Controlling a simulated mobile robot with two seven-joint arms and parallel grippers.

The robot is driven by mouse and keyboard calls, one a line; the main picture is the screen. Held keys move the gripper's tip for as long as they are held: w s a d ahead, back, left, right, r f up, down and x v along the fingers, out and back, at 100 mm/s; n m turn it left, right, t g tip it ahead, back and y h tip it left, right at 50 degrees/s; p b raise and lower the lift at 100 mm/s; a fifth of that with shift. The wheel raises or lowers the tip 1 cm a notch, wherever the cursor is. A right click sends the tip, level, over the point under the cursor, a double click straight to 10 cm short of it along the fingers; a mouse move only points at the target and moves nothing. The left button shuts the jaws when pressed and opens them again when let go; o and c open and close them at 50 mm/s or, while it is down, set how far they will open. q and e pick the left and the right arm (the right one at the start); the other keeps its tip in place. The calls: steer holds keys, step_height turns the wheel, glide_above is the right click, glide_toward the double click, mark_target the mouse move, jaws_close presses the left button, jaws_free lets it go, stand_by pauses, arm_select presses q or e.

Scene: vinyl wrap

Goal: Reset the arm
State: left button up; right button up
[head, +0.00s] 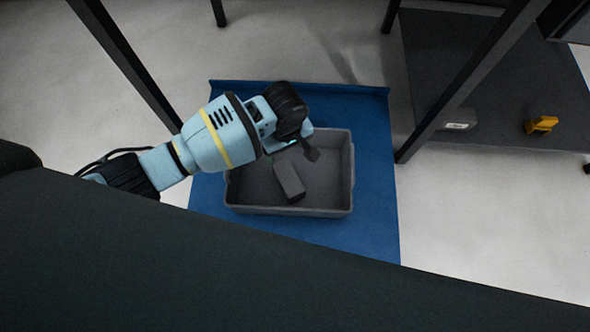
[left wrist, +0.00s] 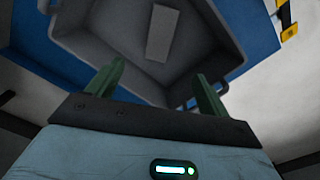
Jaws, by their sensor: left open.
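My left arm reaches in from the left in the head view. Its gripper (head: 308,146) is over the upper part of a grey bin (head: 345,185). In the left wrist view the two green fingers of my left gripper (left wrist: 160,88) are spread apart with nothing between them. A dark grey block (head: 289,180) lies inside the bin, below and apart from the gripper. The block also shows in the left wrist view (left wrist: 162,33), beyond the fingertips. My right gripper is not in either view.
The bin stands on a blue mat (head: 375,220) on the pale floor. Dark frame posts (head: 450,100) rise on both sides. A dark shelf (head: 480,60) at right carries a yellow object (head: 541,125) and a small grey box (head: 459,121). A dark surface (head: 150,265) fills the bottom foreground.

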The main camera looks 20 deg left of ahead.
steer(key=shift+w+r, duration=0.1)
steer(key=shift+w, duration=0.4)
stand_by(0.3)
